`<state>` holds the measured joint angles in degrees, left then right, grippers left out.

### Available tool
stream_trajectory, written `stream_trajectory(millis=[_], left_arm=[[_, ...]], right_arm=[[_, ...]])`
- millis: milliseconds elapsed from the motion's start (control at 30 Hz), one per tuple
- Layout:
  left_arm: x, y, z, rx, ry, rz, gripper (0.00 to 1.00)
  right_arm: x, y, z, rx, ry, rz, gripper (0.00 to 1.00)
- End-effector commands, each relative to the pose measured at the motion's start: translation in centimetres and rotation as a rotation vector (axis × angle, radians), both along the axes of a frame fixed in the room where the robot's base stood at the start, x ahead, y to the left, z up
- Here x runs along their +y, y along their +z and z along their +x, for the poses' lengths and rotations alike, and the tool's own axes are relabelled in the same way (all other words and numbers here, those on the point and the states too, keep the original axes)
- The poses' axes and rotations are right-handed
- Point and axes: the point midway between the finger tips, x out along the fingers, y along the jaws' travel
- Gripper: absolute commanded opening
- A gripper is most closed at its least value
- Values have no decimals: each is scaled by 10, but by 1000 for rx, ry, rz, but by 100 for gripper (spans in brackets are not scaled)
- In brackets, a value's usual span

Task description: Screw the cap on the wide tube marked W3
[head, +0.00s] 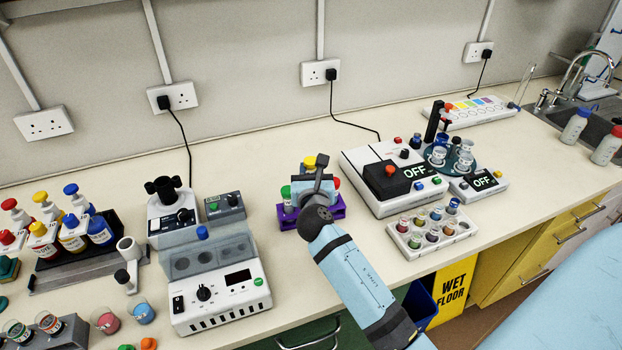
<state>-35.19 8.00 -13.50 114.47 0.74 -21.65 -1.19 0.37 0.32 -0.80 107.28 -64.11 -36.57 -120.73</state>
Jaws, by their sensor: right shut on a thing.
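My right gripper (318,180) is over the purple rack (290,221) near the middle of the bench. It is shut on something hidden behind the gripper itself. Around it in the rack stand tubes with a green cap (286,192), a yellow cap (309,162) and a red cap (336,182). The gripper and arm cover much of the rack. I cannot make out a W3 mark on any tube, nor tell which cap belongs to it. My left gripper is not in view.
A white device with an OFF display (376,163) stands right of the purple rack, with a white vial tray (401,240) in front of it. A grey-and-white heater unit (222,314) stands left. A green cap (126,347) and an orange cap (148,343) lie at the front left.

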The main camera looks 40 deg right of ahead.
Motion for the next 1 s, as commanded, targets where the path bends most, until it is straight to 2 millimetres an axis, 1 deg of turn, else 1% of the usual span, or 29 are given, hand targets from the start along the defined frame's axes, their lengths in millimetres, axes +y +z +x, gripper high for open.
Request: stream_trajectory(millis=[33,133,467,833,933,967,1000], left_arm=[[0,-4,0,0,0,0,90],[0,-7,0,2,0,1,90],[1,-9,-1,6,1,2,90],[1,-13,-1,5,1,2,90],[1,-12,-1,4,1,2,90],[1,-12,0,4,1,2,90],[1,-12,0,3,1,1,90]], right_arm=[[0,-11,0,2,-2,0,0],[0,-19,0,0,0,0,0],[0,-21,0,-1,0,-1,0],[0,-33,0,1,0,-2,0],[0,-32,0,1,0,-1,0],[0,-32,0,1,0,-1,30],[0,-32,0,1,0,-1,40]])
